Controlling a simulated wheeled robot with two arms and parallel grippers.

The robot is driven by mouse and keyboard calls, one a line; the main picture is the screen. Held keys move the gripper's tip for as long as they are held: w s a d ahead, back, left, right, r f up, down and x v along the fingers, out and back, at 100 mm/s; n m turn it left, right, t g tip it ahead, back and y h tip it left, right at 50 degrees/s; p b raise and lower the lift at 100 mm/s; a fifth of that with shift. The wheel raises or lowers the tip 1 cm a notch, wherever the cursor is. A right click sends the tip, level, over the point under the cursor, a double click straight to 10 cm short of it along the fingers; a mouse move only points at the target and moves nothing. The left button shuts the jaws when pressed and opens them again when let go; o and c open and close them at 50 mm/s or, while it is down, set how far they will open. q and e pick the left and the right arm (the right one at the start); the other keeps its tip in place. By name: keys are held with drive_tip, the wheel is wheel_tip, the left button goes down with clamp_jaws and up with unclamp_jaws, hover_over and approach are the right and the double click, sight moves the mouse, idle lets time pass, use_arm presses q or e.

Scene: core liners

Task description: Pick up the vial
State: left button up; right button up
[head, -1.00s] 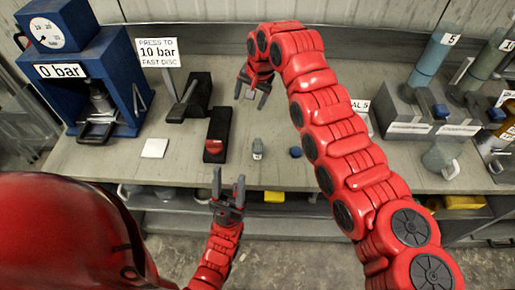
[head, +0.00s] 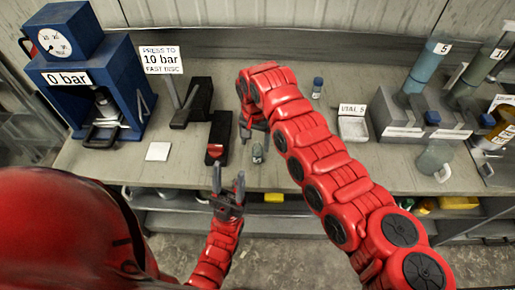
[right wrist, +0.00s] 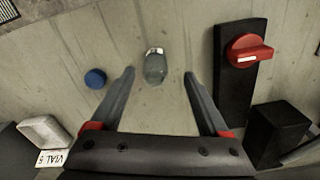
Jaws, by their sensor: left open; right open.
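A small grey-green vial (head: 257,153) with a pale metallic end is on the bench near its front edge; I cannot tell whether it stands or lies. My right gripper (head: 256,130) is open just behind it in the head view. In the right wrist view the vial (right wrist: 155,68) appears between the open fingertips, apart from both. My left gripper (head: 228,172) is open and empty in front of the bench edge, left of the vial. A second vial (head: 317,88) with a blue cap stands at the back of the bench.
A black base with a red knob (right wrist: 247,50) is right of the vial in the wrist view; a blue cap (right wrist: 95,78) is left. A tray labelled VIAL 5 (head: 352,130), a blue press (head: 85,80) and a white square (head: 158,151) also occupy the bench.

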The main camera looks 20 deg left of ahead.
sight(258, 151)
drive_tip(key=shift+f, duration=0.25)
drive_tip(key=shift+f+p, duration=0.2)
drive_tip(key=shift+p, duration=0.15)
drive_tip(key=f, duration=0.1)
drive_tip(key=f+p, duration=0.1)
drive_tip(key=f, duration=0.1)
drive_tip(key=f+p, duration=0.1)
drive_tip(key=shift+d+f, duration=0.2)
drive_tip(key=shift+d, duration=0.2)
drive_tip(key=shift+w+a+f, duration=0.1)
drive_tip(key=shift+w+f, duration=0.05)
drive_tip(key=shift+f, duration=0.15)
clamp_jaws()
